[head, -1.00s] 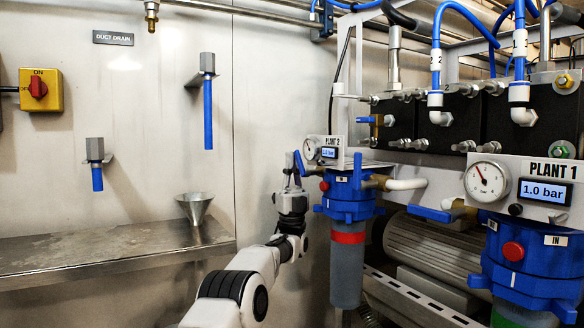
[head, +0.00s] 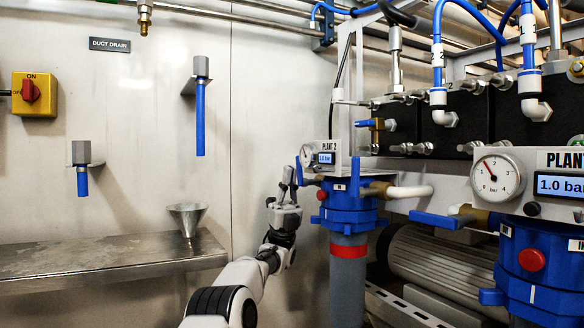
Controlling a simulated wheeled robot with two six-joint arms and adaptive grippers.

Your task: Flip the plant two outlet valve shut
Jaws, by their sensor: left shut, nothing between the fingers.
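The plant two unit is a blue filter head (head: 345,208) with a grey bowl, under a small gauge and a display labelled PLANT 2 (head: 327,146). A blue valve lever (head: 299,171) stands nearly upright at its left side. Another blue lever (head: 356,171) stands upright at its right, by a brass fitting and white pipe. I cannot read which of these is marked as the outlet. My left gripper (head: 288,183) is shut and empty, pointing up just left of the left lever; I cannot tell whether they touch. My right gripper is out of view.
The plant one unit (head: 540,262) is at the right, with a blue lever (head: 441,220) lying roughly level. A steel shelf (head: 100,262) with a funnel (head: 188,216) is at the left. The wall between funnel and arm is clear.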

